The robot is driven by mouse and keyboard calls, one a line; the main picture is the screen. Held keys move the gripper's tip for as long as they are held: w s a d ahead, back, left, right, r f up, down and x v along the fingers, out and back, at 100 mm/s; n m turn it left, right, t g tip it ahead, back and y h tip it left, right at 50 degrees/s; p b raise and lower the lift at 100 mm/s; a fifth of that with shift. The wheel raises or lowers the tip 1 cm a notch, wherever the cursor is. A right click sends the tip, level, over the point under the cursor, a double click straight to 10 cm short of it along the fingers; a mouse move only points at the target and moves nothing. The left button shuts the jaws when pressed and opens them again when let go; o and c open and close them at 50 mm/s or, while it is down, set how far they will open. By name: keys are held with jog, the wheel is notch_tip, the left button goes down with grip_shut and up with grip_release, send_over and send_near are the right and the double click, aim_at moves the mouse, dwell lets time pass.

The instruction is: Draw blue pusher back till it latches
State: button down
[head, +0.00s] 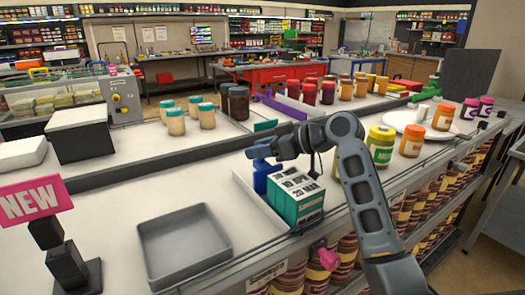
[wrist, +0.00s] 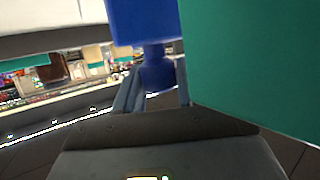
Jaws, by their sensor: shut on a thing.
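The blue pusher (head: 261,176) stands at the left end of a row of teal boxes (head: 296,198) with white printed labels, in a white channel on the counter. My gripper (head: 256,152) is at the top of the pusher in the head view. In the wrist view the pusher (wrist: 157,70) is close, with its narrow lower part between my gripper's two fingers (wrist: 157,92). The fingers are shut on it. A teal box face (wrist: 250,60) fills the right of the wrist view, beside the pusher. I cannot tell whether a latch is engaged.
A grey empty tray (head: 184,246) lies on the counter left of the boxes. A pink NEW sign (head: 34,203) stands at far left. Counter left of the channel is mostly clear.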

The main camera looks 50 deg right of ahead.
jog(key=c, duration=0.7)
grip_release()
jog(key=shift+c, duration=0.2)
jog(key=shift+s, duration=0.1)
jog(key=b+v, duration=0.1)
jog(key=v, duration=0.6)
jog(key=shift+s+r, duration=0.15)
jog(key=shift+s, duration=0.2)
jog(key=shift+d, duration=0.15)
